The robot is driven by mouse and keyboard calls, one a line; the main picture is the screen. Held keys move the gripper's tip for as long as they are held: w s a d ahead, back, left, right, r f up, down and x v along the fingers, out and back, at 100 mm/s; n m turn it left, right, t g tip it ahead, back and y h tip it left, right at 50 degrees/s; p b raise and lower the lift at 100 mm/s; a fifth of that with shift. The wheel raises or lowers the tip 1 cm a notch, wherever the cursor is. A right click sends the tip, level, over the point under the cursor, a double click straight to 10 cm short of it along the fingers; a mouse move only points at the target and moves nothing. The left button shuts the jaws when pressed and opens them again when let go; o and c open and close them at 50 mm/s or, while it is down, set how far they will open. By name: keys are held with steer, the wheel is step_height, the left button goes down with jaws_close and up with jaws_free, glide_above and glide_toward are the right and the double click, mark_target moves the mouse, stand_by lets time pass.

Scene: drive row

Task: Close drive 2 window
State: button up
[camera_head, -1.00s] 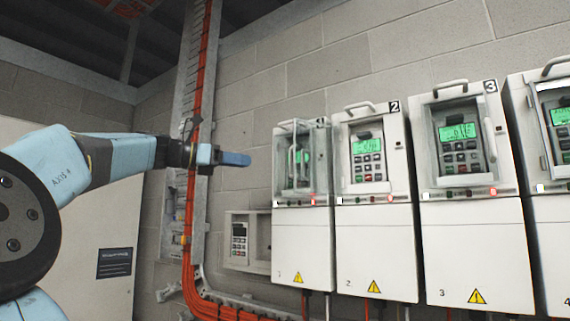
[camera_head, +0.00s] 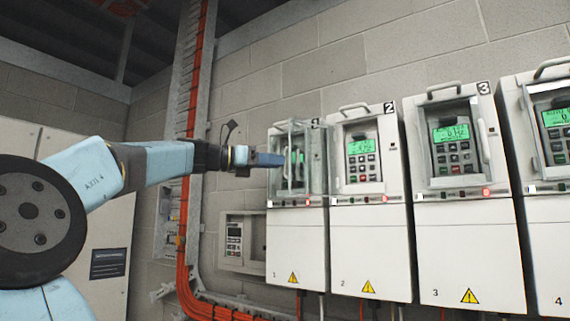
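Drive 2 (camera_head: 372,240) is a white cabinet marked 2, with a lit green display and a keypad (camera_head: 363,160) in its recess. Its keypad shows plainly, with no pane visible across it. A clear framed window (camera_head: 318,160) stands out from the row in front of drive 1, left of drive 2's recess; it looks like drive 2's window swung open, but overlap with drive 1's front hides its hinge. My gripper (camera_head: 272,160) points right, its blue fingertips at the left side of this window. Contact is unclear. The fingers overlap edge-on, so their opening is hidden.
Drive 1 (camera_head: 296,245) is behind the clear window. Drive 3 (camera_head: 468,250) and drive 4 (camera_head: 550,240) stand to the right. A small keypad box (camera_head: 237,240) is on the wall below my gripper. Orange cables (camera_head: 187,230) run down a wall tray at left.

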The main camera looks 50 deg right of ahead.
mark_target(286, 175)
steer(key=shift+x, duration=1.9)
jaws_close()
steer(key=shift+a, duration=0.15)
steer(key=shift+s, duration=0.1)
